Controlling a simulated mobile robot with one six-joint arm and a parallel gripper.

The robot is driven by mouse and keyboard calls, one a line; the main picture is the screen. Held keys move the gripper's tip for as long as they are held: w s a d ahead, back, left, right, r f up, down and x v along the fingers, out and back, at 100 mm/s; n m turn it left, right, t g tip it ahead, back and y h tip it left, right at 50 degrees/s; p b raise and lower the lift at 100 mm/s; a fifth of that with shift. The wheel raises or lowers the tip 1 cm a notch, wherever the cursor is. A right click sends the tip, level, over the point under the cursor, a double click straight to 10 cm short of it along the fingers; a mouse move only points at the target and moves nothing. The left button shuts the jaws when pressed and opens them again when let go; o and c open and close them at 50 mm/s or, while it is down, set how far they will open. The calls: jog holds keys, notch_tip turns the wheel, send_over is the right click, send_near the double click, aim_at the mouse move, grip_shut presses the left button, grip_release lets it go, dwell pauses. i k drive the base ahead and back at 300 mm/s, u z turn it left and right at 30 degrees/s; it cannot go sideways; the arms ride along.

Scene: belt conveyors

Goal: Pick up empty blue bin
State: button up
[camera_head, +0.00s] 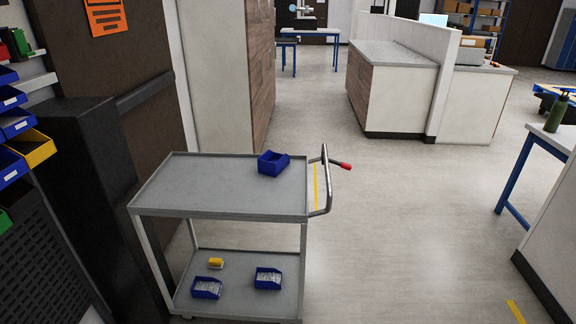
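A blue bin (272,163) sits on the top shelf of a grey cart, near its back right corner by the handle. Its inside looks dark and empty. Two other blue bins stand on the cart's lower shelf, one at left (206,288) and one at right (268,278); both hold small grey contents. My gripper is not in view.
The grey cart (215,200) has a handle (327,180) with a red grip at its right. A small yellow item (215,263) lies on its lower shelf. Wall bins (33,146) hang at left. A table (555,136) stands at right. Open floor (410,220) lies between.

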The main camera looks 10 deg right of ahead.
aim_at(271, 163)
jog(key=u, duration=0.15)
jog(key=i, duration=0.95)
jog(key=u, duration=0.05)
jog(key=k, duration=0.5)
jog(key=z, duration=0.75)
